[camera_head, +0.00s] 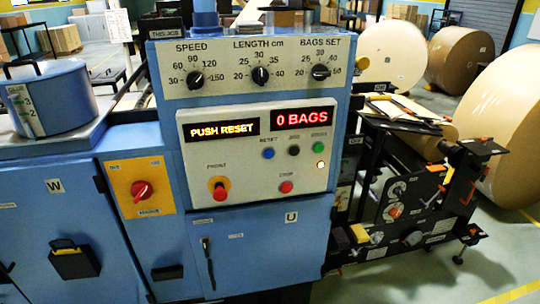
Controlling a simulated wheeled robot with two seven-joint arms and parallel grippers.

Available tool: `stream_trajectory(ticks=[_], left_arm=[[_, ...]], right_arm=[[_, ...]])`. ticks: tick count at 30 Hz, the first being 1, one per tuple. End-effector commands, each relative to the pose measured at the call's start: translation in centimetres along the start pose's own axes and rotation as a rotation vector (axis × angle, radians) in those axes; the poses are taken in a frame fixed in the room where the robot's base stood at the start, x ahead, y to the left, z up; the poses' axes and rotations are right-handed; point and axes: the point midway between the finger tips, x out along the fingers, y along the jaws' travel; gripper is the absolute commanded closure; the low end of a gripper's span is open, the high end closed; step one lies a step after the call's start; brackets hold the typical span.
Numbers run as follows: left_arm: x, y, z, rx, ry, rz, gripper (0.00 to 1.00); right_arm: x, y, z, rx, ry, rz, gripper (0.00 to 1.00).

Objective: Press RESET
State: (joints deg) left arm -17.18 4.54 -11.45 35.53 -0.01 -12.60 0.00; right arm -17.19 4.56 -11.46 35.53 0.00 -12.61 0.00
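The blue RESET button (268,153) sits on the pale control panel (230,180), under its RESET label and below the displays. To its right are a black button (293,151) and a green button (318,149). The left display (222,128) reads PUSH RESET and the right display (301,117) reads 0 BAGS. Neither of my grippers shows in the head view.
A red knob on yellow (218,188) and a red STOP button (286,187) sit lower on the panel. Dials line the panel above. A red rotary switch (141,190) is at left. Large kraft rolls (513,130) stand at right.

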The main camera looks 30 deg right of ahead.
Motion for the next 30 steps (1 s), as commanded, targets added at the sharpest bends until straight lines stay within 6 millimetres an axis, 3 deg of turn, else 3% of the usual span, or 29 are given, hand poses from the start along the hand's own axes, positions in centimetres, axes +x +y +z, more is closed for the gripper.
stream_trajectory(ticks=[2, 30], left_arm=[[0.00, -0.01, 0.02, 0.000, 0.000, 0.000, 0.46], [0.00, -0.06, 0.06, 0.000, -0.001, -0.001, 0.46]], right_arm=[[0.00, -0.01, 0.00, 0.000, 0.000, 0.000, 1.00], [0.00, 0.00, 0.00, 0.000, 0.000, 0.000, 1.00]])
